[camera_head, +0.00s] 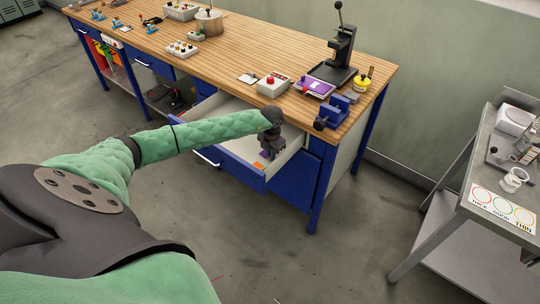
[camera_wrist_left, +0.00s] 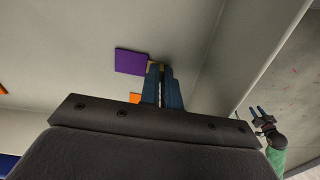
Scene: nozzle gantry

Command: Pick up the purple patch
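The purple patch (camera_wrist_left: 131,61) is a flat square on the pale drawer floor in the left wrist view, just left of my left fingertips. In the head view a bit of purple (camera_head: 264,153) shows in the open drawer beside my gripper. My left gripper (camera_wrist_left: 160,68) points down into the drawer, its blue fingers close together with only a narrow gap. It also shows in the head view (camera_head: 270,158). A small tan piece shows at the fingertips, partly hidden. My right gripper (camera_wrist_left: 257,109) shows at the right of the wrist view, fingers apart and empty.
Orange patches (camera_wrist_left: 135,97) lie nearby, one partly hidden by my gripper. The drawer's blue front (camera_head: 232,172) and side walls bound the space. The wooden bench top (camera_head: 235,60) above carries a red-button box (camera_head: 272,85), a blue vise (camera_head: 332,113) and a press (camera_head: 340,60).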

